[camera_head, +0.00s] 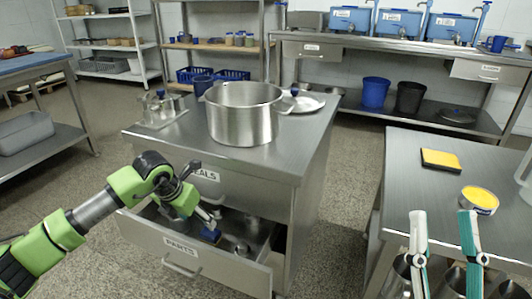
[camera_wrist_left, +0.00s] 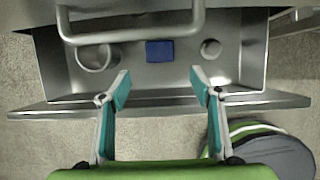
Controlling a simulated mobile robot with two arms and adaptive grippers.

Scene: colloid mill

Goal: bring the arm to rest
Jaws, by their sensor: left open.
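My left arm comes in from the left in the head view. Its gripper (camera_head: 208,214) is over the pulled-out drawer labelled PARTS (camera_head: 180,252). In the left wrist view the left gripper (camera_wrist_left: 159,75) has its two teal-padded fingers wide apart, with nothing between them. A blue block (camera_wrist_left: 160,51), a metal ring (camera_wrist_left: 95,58) and a small round metal piece (camera_wrist_left: 210,48) lie in the drawer beyond the fingertips. My right gripper (camera_head: 445,222) is at the lower right of the head view, fingers apart and empty, in front of the right-hand table.
A steel pot (camera_head: 243,115) and a lid (camera_head: 300,101) stand on the cabinet top (camera_head: 300,140). The drawer labelled SEALS is above the open drawer. The right-hand table (camera_head: 400,160) holds a yellow sponge (camera_head: 440,160) and a yellow-topped tin (camera_head: 480,200). Floor is clear between cabinet and table.

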